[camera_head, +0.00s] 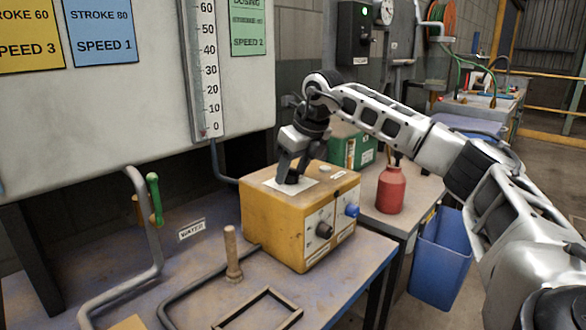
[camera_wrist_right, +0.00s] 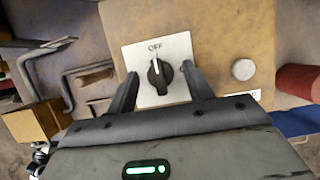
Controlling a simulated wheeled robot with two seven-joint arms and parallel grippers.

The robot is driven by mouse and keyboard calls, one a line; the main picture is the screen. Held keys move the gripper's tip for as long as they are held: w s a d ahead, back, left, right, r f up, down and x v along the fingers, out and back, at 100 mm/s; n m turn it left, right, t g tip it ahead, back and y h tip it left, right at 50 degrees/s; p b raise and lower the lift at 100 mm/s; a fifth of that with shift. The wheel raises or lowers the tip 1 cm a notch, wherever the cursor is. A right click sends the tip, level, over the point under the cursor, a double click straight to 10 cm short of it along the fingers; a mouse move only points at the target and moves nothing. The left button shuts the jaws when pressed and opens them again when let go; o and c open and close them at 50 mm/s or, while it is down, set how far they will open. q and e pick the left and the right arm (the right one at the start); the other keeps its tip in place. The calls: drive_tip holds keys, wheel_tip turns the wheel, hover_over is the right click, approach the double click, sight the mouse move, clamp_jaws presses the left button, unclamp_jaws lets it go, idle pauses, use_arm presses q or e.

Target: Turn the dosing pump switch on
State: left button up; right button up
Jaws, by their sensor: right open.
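The dosing pump is a yellow box (camera_head: 274,219) on the workbench in the head view. Its switch is a black rotary knob (camera_wrist_right: 159,74) on a white plate (camera_wrist_right: 176,49) marked OFF, seen in the right wrist view. The knob's pointer line points up toward OFF. My right gripper (camera_head: 289,181) is over the plate on top of the box. In the right wrist view its two fingers (camera_wrist_right: 160,85) stand apart on either side of the knob, with gaps on both sides. In the head view the gripper hides the knob. My left gripper is not in view.
The box's front carries a black knob (camera_head: 324,230) and a blue knob (camera_head: 352,210). A red bottle (camera_head: 390,190) stands to the right, with a green box (camera_head: 352,150) behind. A bent pipe with a green handle (camera_head: 154,198) and a wooden peg (camera_head: 232,254) are at left.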

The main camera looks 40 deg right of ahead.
drive_tip(key=c, duration=1)
drive_tip(key=shift+o, duration=0.2)
